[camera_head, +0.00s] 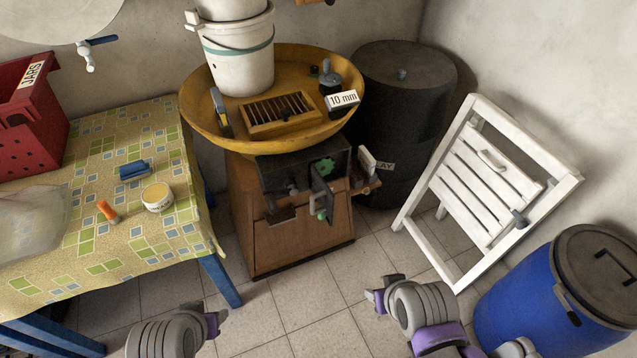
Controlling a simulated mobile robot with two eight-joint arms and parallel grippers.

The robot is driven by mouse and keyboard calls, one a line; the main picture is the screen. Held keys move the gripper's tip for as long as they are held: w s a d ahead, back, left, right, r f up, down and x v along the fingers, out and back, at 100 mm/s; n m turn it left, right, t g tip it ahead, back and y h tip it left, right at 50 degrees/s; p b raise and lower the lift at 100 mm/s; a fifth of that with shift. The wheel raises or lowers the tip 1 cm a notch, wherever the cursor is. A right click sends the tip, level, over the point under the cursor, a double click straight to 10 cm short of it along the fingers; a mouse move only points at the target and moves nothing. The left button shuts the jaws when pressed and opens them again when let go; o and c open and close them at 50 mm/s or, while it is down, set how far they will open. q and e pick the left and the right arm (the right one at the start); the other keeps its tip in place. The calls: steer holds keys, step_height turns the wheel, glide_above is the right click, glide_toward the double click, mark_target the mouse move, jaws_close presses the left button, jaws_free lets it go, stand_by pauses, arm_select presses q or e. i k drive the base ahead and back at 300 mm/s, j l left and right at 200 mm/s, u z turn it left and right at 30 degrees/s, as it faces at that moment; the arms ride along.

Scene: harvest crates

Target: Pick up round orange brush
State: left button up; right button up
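A small orange object (108,211), short and rounded, lies on the patterned tablecloth between a blue item and the table's front edge. It is the only small orange thing I see on the table; its bristles are too small to make out. My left gripper (215,320) is at the bottom of the view, in front of the table, below and to the right of the orange object and well apart from it. My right gripper (374,297) is further right, above the tiled floor. Neither appears to hold anything; their finger openings are not clear.
The table (110,262) also bears a blue item (134,170), a round tub (158,198), a red crate (28,120) and a translucent bag (30,222). A wooden cabinet (290,245), white folding chair (470,190) and blue barrel (520,305) surround the open floor.

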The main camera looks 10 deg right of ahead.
mark_target(113, 218)
steer(key=u, duration=1.4)
steer(key=z, duration=1.3)
steer(key=u, duration=1.25)
steer(key=i+j+z, duration=0.15)
steer(key=i+j, duration=0.35)
steer(key=i, duration=0.2)
steer(key=i+j+z, duration=0.15)
steer(key=i+j, duration=0.45)
steer(key=i, duration=0.1)
